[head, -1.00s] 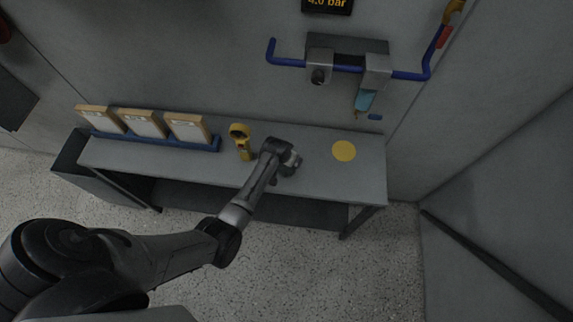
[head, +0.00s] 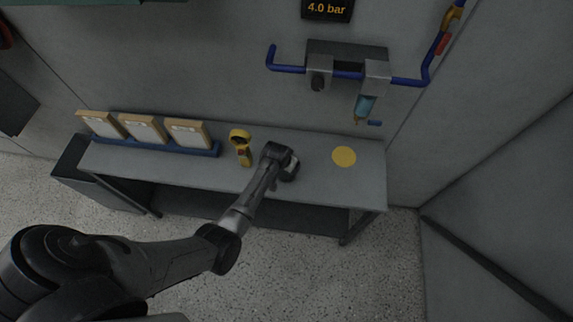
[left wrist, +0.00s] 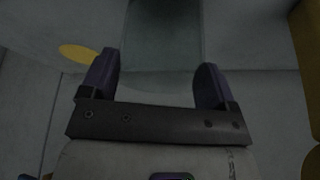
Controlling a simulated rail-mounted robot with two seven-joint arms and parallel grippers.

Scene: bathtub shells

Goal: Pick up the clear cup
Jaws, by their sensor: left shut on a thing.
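The clear cup (left wrist: 165,35) shows in the left wrist view as a pale, see-through shape between my two fingers. My left gripper (left wrist: 158,72) is shut on it, one finger on each side. In the head view my left gripper (head: 288,169) is over the middle right of the bench, between the yellow tool and the yellow disc. The gripper and arm mostly hide the cup there. I cannot tell whether the cup touches the bench. My right gripper is not in view.
The grey bench (head: 310,149) stands against the wall. A yellow handheld tool (head: 241,146) is left of the gripper; a flat yellow disc (head: 344,156) is right. A blue rack (head: 158,144) with three framed boards is farther left. A blue pipe (head: 410,79) runs above.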

